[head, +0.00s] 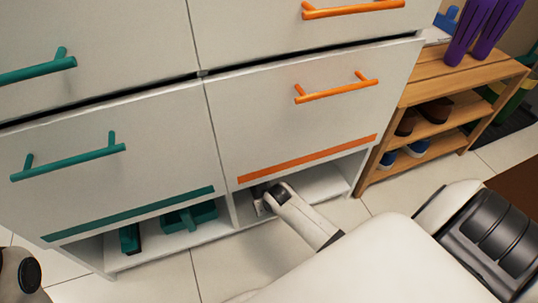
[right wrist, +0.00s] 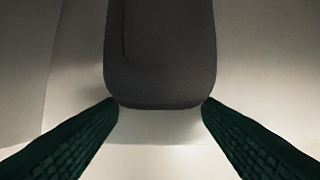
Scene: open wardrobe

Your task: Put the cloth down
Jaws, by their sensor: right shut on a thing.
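My right gripper (head: 262,203) reaches into the low open compartment under the orange strip, near its left divider. In the head view the cloth is not clearly visible, and my left gripper is not in view.
The white wardrobe has drawers with orange handles (head: 337,91) and teal handles (head: 68,162). Teal items (head: 190,217) lie in the lower left compartment. A wooden shoe rack (head: 452,97) with several shoes and purple boots (head: 484,30) stands to the right. Tiled floor lies in front.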

